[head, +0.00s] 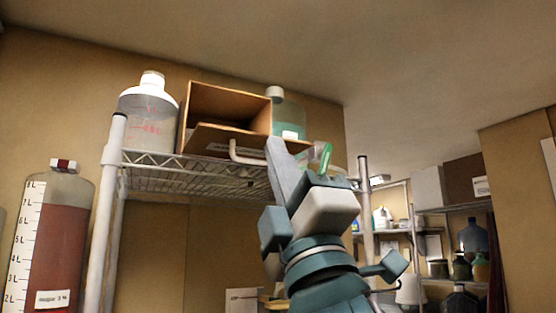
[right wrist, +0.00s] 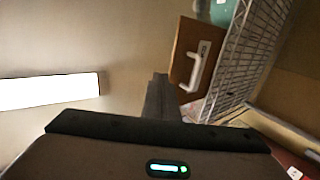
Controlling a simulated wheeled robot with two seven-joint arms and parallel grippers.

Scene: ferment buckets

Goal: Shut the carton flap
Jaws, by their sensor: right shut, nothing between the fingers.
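The brown carton (head: 229,102) sits on the top shelf of a wire rack, its front open toward me. Its flap (head: 207,139) is folded out and down at the bottom front edge and carries a white handle (head: 247,153). In the right wrist view the flap (right wrist: 183,45) and the handle (right wrist: 195,72) show just right of the fingertips. My right gripper (head: 276,147) is shut and empty. It points up near the flap's right end; contact cannot be told. In the right wrist view its fingers (right wrist: 159,85) look dark. My left gripper is not in view.
A clear jug (head: 148,112) stands left of the carton and a greenish jug (head: 288,115) right behind it. The wire shelf (head: 150,165) has white posts. A tall red-filled bucket (head: 55,235) stands at left. More shelves stand at far right.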

